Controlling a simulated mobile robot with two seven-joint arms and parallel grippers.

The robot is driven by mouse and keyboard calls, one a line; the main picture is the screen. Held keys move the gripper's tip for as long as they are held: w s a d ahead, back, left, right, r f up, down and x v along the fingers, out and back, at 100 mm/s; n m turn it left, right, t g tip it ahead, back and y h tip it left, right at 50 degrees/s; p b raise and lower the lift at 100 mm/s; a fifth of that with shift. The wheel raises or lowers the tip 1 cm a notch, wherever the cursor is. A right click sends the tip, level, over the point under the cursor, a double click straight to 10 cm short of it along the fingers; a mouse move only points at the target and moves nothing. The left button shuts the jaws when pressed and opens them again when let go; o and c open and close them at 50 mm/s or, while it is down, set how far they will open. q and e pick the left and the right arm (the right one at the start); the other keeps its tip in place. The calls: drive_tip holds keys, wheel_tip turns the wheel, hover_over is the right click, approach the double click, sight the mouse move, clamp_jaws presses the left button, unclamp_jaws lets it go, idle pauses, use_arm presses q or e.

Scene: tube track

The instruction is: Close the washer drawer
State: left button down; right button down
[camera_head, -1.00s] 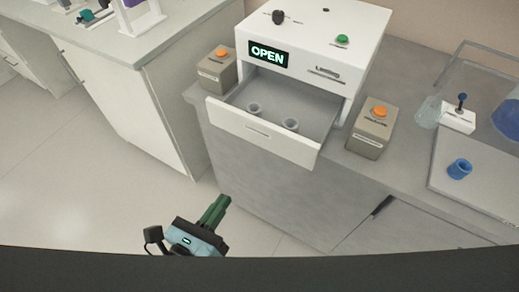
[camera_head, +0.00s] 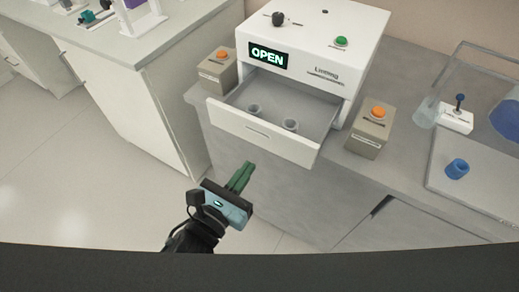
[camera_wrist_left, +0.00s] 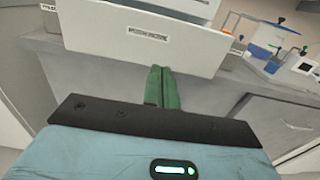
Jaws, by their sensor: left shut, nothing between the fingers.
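The white washer (camera_head: 316,45) stands on the grey counter with its display reading OPEN. Its drawer (camera_head: 262,138) is pulled out towards me and holds two small grey cups (camera_head: 254,109). My left gripper (camera_head: 245,168) is shut and empty, its green fingers pointing up at the drawer front from below and in front of it. In the left wrist view, the fingertips (camera_wrist_left: 161,72) show just below the lower edge of the drawer front (camera_wrist_left: 140,38); I cannot tell whether they touch it. My right gripper is not in view.
Boxes with orange buttons stand left (camera_head: 217,68) and right (camera_head: 372,130) of the washer. A blue cup (camera_head: 456,168) sits on a pale tray (camera_head: 475,192) at the right. Another bench (camera_head: 100,60) stands at the left. The floor before the counter is clear.

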sight(267, 142)
use_arm(q)
drive_tip(key=x, duration=0.5)
drive_tip(key=shift+w+d, duration=0.1)
drive_tip(key=shift+w, duration=0.1)
drive_tip(key=shift+w+d, duration=0.25)
drive_tip(key=shift+w, duration=0.15)
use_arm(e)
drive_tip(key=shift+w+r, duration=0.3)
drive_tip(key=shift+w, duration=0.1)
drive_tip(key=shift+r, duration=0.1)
